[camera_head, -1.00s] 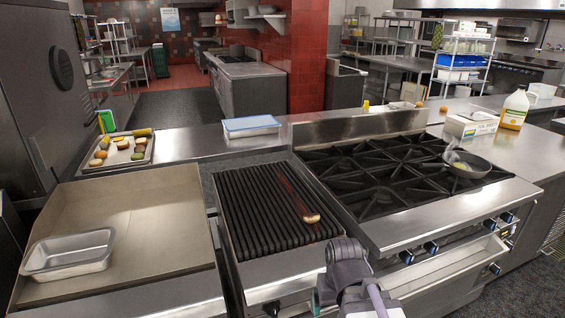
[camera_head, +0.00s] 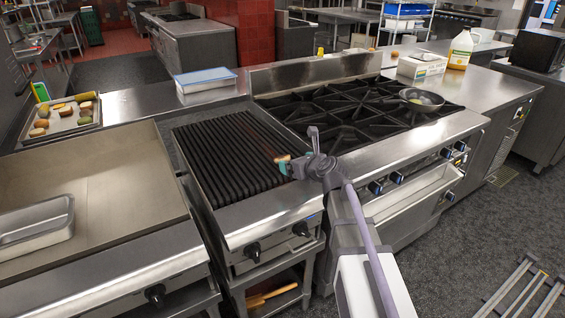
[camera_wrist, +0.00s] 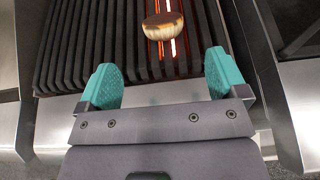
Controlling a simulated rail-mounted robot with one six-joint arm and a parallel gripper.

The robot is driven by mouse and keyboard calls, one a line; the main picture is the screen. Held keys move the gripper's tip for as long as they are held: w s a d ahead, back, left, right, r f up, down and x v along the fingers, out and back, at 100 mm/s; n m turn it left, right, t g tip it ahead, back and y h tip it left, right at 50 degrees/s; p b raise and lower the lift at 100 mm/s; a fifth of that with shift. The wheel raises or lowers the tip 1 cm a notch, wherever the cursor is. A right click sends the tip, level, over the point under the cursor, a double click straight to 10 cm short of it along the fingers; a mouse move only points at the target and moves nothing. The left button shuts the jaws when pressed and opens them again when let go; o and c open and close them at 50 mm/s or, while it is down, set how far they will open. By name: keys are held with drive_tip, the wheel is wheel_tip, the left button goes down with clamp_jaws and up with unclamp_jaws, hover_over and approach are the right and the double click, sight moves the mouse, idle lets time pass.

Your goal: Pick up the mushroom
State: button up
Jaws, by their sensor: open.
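The mushroom (camera_wrist: 162,26) is a small, round, tan and brown piece lying on the black grill bars. A glowing orange strip shows beneath it. In the head view only a bit of the mushroom (camera_head: 282,158) shows at the grill's right side, partly hidden by my gripper (camera_head: 287,167). In the wrist view my gripper (camera_wrist: 162,80) is open, its two teal fingers wide apart with nothing between them. The mushroom lies just beyond the fingertips, roughly centred between them, apart from both.
The grill (camera_head: 225,150) sits between a flat griddle (camera_head: 90,190) and a gas stove (camera_head: 350,120). A pan (camera_head: 422,99) stands on the stove. A metal tray of food pieces (camera_head: 58,132) is at the back left. A metal pan (camera_head: 36,232) lies on the griddle.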

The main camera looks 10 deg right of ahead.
sight(286, 159)
drive_tip(key=b+x, duration=0.1)
drive_tip(key=x, duration=0.3)
drive_tip(key=shift+f, duration=0.2)
drive_tip(key=shift+w+a, duration=0.1)
drive_tip(key=shift+w, duration=0.2)
drive_tip(key=b+x, duration=0.1)
drive_tip(key=x, duration=0.1)
drive_tip(key=b+x, duration=0.1)
drive_tip(key=x, duration=0.2)
drive_tip(key=shift+d+f, duration=0.15)
drive_tip(key=shift+d, duration=0.05)
drive_tip(key=shift+w+a, duration=0.1)
drive_tip(key=shift+c, duration=0.2)
drive_tip(key=c, duration=1)
wheel_tip(286, 159, up, 11)
drive_tip(key=p, duration=1)
drive_tip(key=shift+f, duration=0.2)
drive_tip(key=shift+c, duration=0.2)
drive_tip(key=shift+f, duration=0.15)
